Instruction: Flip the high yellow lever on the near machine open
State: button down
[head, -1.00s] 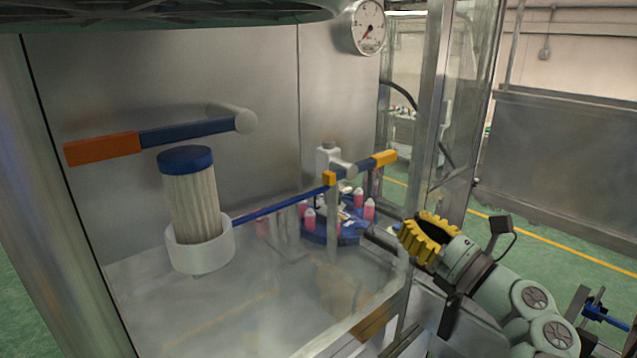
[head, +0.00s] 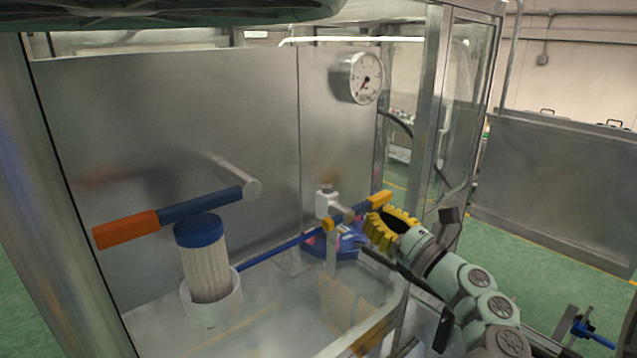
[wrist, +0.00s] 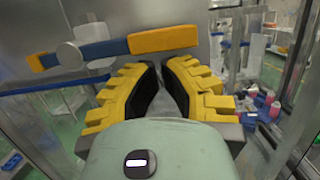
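The high yellow lever (head: 380,200) is a blue bar with a long yellow end and a small yellow block at its other end, on a grey round pivot. In the head view it slants slightly up to the right. In the wrist view the lever (wrist: 163,40) lies across the upper left, just beyond my fingertips. My gripper (head: 380,224), with yellow ribbed fingers, is just below and right of the yellow end. In the wrist view its fingers (wrist: 161,66) stand apart with a narrow gap and nothing between them. Whether they touch the lever is unclear.
An orange-ended blue lever (head: 125,230) is at left above a blue-capped white cylinder (head: 208,270). A thin blue rod (head: 275,250) runs below the yellow lever. A gauge (head: 366,77) is above. A metal frame post (head: 433,110) stands right of the lever.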

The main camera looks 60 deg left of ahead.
dwell(0.3)
jog(key=shift+w+r+n+g+b, duration=0.1)
jog(key=shift+r+n+g+b, duration=0.05)
jog(key=shift+n, duration=0.4)
jog(key=shift+w+r+n+g+b, duration=0.1)
jog(key=shift+n+g+b, duration=0.05)
jog(key=shift+n, duration=0.4)
